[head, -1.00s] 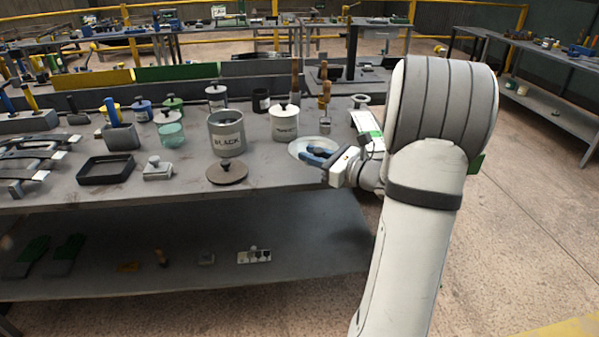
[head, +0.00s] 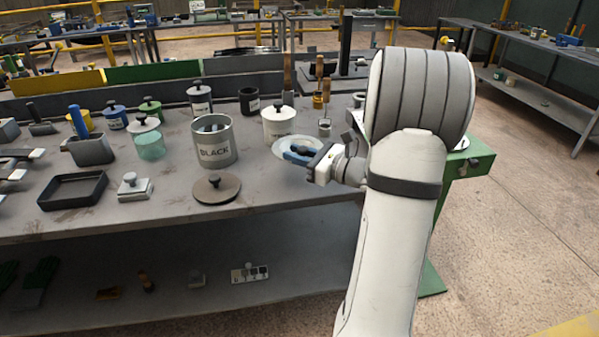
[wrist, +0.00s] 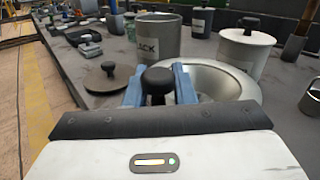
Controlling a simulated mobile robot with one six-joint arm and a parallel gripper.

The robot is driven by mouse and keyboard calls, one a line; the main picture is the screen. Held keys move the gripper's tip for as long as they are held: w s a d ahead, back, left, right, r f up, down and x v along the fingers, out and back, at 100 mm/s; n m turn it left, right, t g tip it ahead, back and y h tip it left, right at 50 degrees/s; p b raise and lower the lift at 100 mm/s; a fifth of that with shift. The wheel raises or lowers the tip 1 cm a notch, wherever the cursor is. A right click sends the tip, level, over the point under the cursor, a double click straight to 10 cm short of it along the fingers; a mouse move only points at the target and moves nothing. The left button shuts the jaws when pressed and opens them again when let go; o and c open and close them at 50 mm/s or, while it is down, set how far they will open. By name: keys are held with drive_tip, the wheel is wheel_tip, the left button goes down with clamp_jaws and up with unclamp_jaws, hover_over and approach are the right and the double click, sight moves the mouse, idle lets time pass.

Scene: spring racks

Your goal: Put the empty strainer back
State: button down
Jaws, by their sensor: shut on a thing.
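The strainer looks like a wide, shallow pale metal bowl (head: 283,143), also in the wrist view (wrist: 222,78). My gripper (head: 297,155) is at its near right side, its blue fingers shut on a black round knob (wrist: 157,80) at the bowl's near edge. The fingers hide part of the near rim. The bowl's inside looks empty in the wrist view. I cannot tell whether it touches the bench. A grey pot marked BLACK (head: 214,150) stands open to the left of the bowl, with something bluish-grey inside.
A dark round lid (head: 216,189) lies in front of the pot. A white lidded jar (head: 279,126) stands close behind the bowl, and a small metal cup (head: 324,127) hangs or stands at right. A dark tray (head: 72,190) and a small knobbed block (head: 134,187) are left.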

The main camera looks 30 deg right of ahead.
drive_tip(key=shift+s+d+f+b, duration=0.1)
drive_tip(key=shift+f+b, duration=0.05)
drive_tip(key=shift+f, duration=1.15)
drive_tip(key=shift+d+f+b, duration=0.1)
drive_tip(key=shift+f+b, duration=0.05)
drive_tip(key=shift+f, duration=1.15)
drive_tip(key=shift+f, duration=0.1)
drive_tip(key=c, duration=1.2)
unclamp_jaws()
